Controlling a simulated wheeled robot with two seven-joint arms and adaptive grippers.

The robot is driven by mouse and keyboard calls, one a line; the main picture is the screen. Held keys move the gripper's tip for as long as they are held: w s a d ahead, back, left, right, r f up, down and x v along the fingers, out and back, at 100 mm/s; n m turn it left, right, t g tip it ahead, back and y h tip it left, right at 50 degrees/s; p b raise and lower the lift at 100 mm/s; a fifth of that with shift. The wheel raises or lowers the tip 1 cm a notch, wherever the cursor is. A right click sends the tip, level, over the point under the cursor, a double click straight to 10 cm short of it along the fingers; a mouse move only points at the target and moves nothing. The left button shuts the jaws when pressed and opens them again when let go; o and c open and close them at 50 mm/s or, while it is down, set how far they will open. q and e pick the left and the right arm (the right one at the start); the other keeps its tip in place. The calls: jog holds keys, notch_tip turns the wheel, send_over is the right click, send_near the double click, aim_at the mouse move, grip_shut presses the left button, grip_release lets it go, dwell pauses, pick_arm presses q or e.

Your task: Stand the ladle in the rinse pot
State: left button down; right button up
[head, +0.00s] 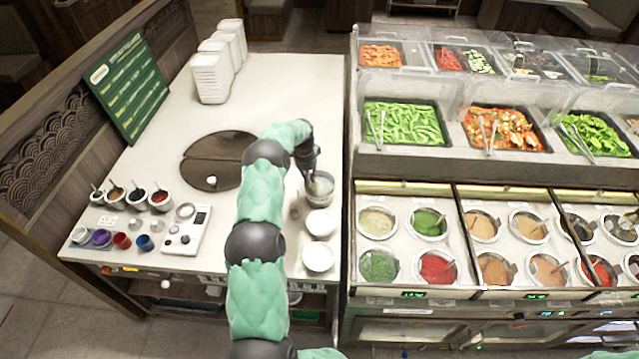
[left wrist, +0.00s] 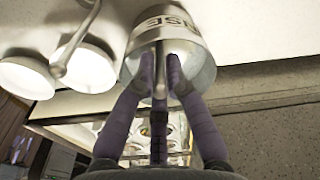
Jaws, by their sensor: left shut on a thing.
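The rinse pot (head: 321,196) is a steel pot on the counter's right edge in the head view. In the left wrist view the pot (left wrist: 200,45) shows part of its lettering and its open mouth. My left gripper (head: 313,177) is at the pot's mouth. In the left wrist view its purple fingers (left wrist: 158,85) reach into the mouth, closed around a thin grey rod (left wrist: 160,62), which looks like the ladle's handle. The ladle's bowl is hidden. My right gripper is not in view.
Two white bowls (head: 319,224) (head: 318,257) stand just in front of the pot. A round dark griddle (head: 205,172) is left of the arm. Sauce wells (head: 377,222) are right, across a gap.

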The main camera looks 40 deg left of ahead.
pick_arm(q)
jog(key=c, duration=0.6)
grip_release()
jog(key=shift+r+p, duration=1.6)
jog(key=shift+r, duration=2.85)
